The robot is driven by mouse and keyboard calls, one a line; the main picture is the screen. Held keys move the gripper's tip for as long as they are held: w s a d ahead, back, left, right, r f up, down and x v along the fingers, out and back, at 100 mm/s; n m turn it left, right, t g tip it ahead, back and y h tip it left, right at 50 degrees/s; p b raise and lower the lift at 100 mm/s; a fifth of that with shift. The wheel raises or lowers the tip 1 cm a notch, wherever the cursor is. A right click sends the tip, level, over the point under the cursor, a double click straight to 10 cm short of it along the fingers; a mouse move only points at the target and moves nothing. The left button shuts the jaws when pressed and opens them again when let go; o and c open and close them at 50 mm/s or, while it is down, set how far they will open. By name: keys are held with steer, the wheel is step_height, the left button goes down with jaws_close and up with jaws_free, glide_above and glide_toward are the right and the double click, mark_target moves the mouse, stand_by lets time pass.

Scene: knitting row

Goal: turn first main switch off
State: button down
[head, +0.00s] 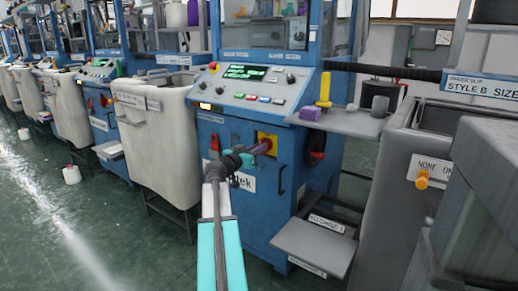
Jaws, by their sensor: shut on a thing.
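The nearest blue knitting machine (233,215) stands in the middle of the head view. On its front is a yellow plate (268,136) bearing the main switch, whose knob is mostly hidden by my gripper. My arm reaches up from the bottom of the view, and my gripper (262,148) is at the yellow plate, shut on the main switch. The switch's exact angle cannot be made out.
A control panel (243,85) with a lit display is above the switch. A red handle (215,143) is to the left and a red-black knob (317,155) to the right.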

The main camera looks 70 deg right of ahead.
steer(key=n, duration=0.4)
steer(key=shift+w, duration=0.1)
steer(key=shift+w+d+f+n+p, duration=0.15)
steer(key=shift+n+p, duration=1.5)
steer(key=shift+n, duration=1.65)
steer(key=shift+a+f+n+p, duration=0.15)
steer(key=shift+n+p, duration=1.45)
steer(key=shift+n, duration=1.7)
steer(key=shift+f, duration=0.1)
steer(key=c, duration=1.7)
jaws_free()
steer(key=shift+d, duration=0.1)
steer(key=shift+c, duration=0.2)
